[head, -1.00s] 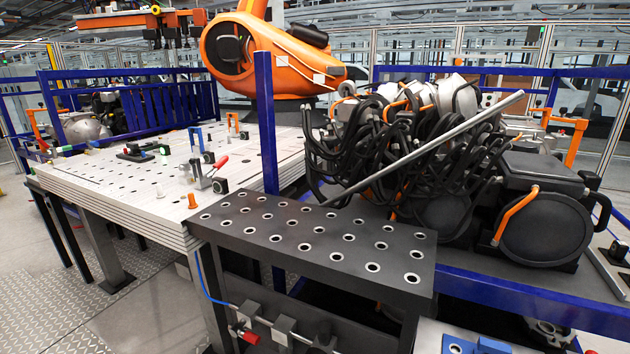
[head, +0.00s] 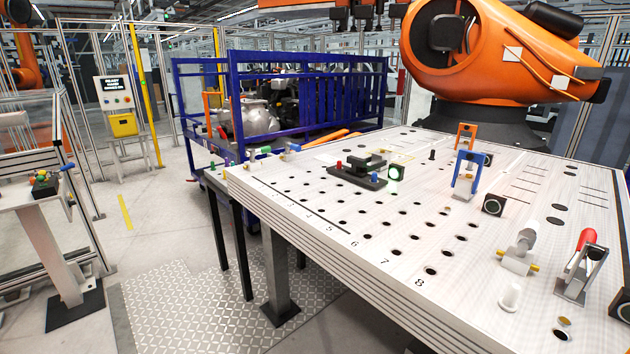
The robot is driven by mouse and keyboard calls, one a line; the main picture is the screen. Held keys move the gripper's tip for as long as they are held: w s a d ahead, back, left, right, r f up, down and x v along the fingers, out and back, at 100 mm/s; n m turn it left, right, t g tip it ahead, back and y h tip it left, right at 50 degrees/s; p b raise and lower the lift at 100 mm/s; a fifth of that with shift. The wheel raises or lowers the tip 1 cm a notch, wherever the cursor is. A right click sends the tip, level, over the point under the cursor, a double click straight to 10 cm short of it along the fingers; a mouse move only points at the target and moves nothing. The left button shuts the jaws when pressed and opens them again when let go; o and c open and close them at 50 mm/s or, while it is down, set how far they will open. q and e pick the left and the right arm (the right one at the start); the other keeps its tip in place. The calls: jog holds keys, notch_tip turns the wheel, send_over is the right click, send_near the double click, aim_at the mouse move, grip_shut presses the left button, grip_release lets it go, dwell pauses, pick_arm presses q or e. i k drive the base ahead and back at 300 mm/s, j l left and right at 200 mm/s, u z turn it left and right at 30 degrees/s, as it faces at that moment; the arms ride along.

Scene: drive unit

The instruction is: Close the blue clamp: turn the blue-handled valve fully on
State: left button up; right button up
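A blue clamp (head: 466,176), a U-shaped blue frame, stands upright on the perforated worktable (head: 330,205), right of centre. I cannot tell whether it is open or closed. A small fitting with a blue handle (head: 295,147) sits at the table's far left edge, near other small coloured fittings. It is too small to tell how its handle is turned. Another blue-tipped lever (head: 67,167) shows on the stand at the left. Neither of my grippers is in view.
An orange clamp (head: 466,136), a red-handled clamp (head: 584,255) and a black fixture (head: 358,173) stand on the table. A large orange robot arm (head: 490,50) is behind it. A blue railed cart (head: 310,95) stands beyond. Floor at the left is mostly free.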

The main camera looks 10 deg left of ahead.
aim_at(286, 144)
jog(key=i+j, duration=0.15)
jog(key=j, duration=0.25)
jog(key=i+j+u, duration=0.1)
jog(key=j, duration=0.3)
jog(key=i+j, duration=0.25)
jog(key=j+u, duration=0.05)
jog(key=j, duration=0.1)
